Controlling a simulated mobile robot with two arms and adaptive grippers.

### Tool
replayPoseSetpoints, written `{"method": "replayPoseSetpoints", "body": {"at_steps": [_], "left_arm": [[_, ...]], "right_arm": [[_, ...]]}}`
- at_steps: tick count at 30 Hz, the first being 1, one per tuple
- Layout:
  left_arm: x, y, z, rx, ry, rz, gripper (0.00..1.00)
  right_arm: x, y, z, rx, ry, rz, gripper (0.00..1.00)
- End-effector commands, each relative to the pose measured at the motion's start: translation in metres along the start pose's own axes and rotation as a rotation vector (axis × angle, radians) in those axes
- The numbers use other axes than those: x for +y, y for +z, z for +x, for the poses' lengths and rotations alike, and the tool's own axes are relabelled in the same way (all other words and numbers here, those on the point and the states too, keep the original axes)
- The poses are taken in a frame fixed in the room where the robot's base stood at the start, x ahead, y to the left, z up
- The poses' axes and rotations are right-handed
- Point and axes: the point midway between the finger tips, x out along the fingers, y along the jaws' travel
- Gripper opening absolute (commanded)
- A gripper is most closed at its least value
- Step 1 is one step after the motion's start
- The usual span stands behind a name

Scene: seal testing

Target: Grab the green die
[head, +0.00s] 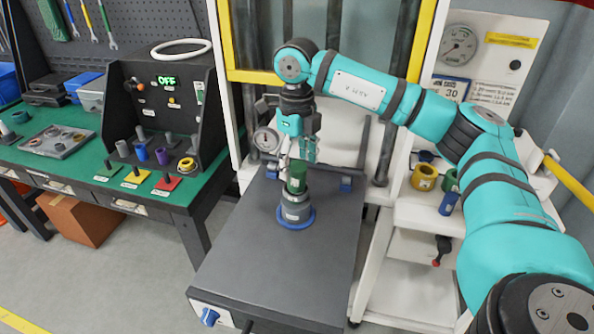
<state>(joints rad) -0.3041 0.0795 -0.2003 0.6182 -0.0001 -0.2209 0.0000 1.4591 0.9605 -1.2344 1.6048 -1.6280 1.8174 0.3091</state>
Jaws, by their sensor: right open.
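A green die (296,178) sits upright on top of a grey cylindrical fixture (296,208) with a blue base ring, on the grey machine table. My right gripper (297,163) points down directly over the green die, with its fingertips at about the height of the die's top. It is open. The fingers partly hide the die's upper part, and I cannot tell whether they touch it. A second green ring-shaped piece (449,181) stands on the white shelf at the right, partly behind my right arm. My left gripper is not in view.
A yellow ring (424,177) and a blue cylinder (449,203) are on the right shelf. A pressure gauge (266,139) and machine columns stand close behind the gripper. The grey machine table (270,270) is clear in front. A green workbench (165,192) with small parts is at the left.

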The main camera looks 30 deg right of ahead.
Motion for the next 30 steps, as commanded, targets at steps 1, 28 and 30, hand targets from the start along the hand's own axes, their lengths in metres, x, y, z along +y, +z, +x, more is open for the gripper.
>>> {"method": "replayPoseSetpoints", "body": {"at_steps": [1, 28, 30], "left_arm": [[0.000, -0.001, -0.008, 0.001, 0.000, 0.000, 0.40], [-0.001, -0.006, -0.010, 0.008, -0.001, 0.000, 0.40], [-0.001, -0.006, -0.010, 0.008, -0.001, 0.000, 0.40]], "right_arm": [[0.000, -0.002, 0.004, 0.005, -0.001, 0.001, 0.65], [0.001, -0.001, 0.029, -0.001, 0.000, 0.001, 0.05], [0.001, -0.001, 0.029, -0.001, 0.000, 0.001, 0.00]]}}
